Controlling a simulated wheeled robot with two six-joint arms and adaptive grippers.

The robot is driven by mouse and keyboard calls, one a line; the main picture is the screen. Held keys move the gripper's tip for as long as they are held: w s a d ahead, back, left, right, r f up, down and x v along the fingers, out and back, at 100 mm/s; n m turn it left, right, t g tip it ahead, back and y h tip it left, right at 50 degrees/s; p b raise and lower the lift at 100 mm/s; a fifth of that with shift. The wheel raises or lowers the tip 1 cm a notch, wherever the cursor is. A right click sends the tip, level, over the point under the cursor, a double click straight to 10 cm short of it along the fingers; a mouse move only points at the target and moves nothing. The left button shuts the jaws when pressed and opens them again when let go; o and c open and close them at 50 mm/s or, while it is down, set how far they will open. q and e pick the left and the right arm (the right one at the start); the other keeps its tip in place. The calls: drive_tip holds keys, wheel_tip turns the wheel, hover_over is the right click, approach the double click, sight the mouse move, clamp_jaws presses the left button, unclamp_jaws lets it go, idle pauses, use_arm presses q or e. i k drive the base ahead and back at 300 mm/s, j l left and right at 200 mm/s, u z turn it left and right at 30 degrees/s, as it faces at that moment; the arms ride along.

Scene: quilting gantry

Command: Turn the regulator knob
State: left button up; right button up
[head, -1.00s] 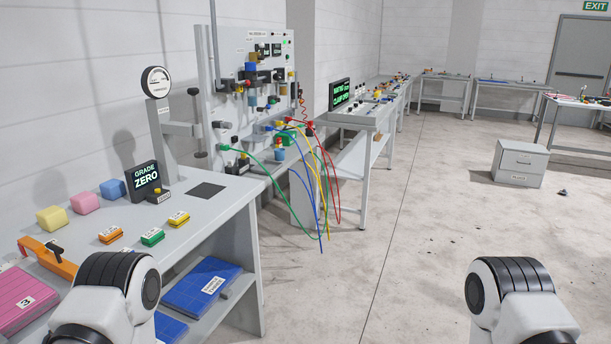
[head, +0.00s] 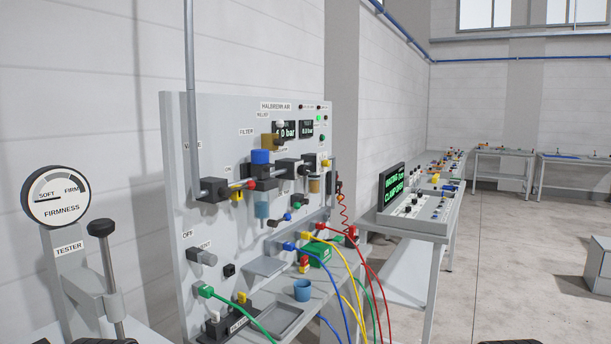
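The grey air panel (head: 215,125) stands upright left of centre, with pipes, valves and fittings on it. A blue cap (head: 261,157) sits on top of a dark fitting in the pipe row, above a hanging bluish bowl (head: 262,206). An amber-brown part (head: 270,140) is just right of and above the cap. I cannot tell for certain which part is the regulator knob, as the labels are too small. Two dark displays on the panel show green-white bar readings; the left one (head: 284,133) is partly covered.
A firmness tester (head: 60,198) with a dial stands at left front. Green, blue, yellow and red hoses (head: 383,300) hang before the panel. A blue cup (head: 302,291) stands on its shelf. A control console (head: 430,212) is to the right. The floor (head: 490,290) at right is open.

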sight(304, 169)
drive_tip(key=i+l+u, duration=0.25)
drive_tip(key=l, duration=0.4)
drive_tip(key=l+u, duration=0.25)
drive_tip(key=l, duration=0.4)
drive_tip(key=i+l+u, duration=0.1)
drive_tip(key=i+l, duration=0.85)
drive_tip(key=i, duration=0.1)
